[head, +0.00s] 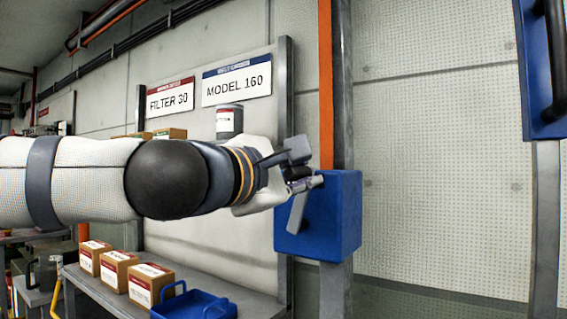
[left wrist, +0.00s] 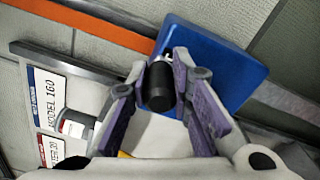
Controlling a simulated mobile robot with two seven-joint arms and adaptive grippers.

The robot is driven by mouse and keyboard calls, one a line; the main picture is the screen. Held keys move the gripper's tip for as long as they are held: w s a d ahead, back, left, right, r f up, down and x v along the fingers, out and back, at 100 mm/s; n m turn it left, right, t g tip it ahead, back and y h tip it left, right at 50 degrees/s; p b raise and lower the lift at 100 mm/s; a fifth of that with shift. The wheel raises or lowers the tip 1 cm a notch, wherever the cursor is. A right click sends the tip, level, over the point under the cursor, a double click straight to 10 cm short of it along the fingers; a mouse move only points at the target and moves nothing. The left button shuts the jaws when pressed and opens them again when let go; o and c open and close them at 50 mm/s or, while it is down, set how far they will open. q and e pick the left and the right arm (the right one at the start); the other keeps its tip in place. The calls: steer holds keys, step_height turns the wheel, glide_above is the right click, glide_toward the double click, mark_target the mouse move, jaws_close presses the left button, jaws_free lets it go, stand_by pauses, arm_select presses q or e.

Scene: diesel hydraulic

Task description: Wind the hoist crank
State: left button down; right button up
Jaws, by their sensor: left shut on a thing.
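The hoist is a blue box (head: 340,215) on a grey post; its blue housing also fills the upper middle of the left wrist view (left wrist: 222,60). My left gripper (head: 302,174) is at the upper left of the box. In the left wrist view, its fingers (left wrist: 160,82) are closed around the black crank handle (left wrist: 158,94). In the head view the fingers partly hide the handle. My right gripper is not in view.
A shelf (head: 262,306) below my left arm carries boxes (head: 151,285) and a blue tray (head: 195,307). A grey canister (head: 229,122) stands behind the arm, below the MODEL 160 sign (head: 237,82). Another blue unit (head: 540,70) is at upper right. The wall between is bare.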

arm_select(q)
steer(key=s+d+f, duration=0.2)
steer(key=f, duration=0.5)
steer(key=s+d+f, duration=0.1)
steer(key=d+f, duration=0.1)
steer(key=f, duration=0.6)
steer(key=w+a+f, duration=0.3)
steer(key=w+a, duration=0.3)
steer(key=a, duration=0.3)
steer(key=shift+w, duration=0.4)
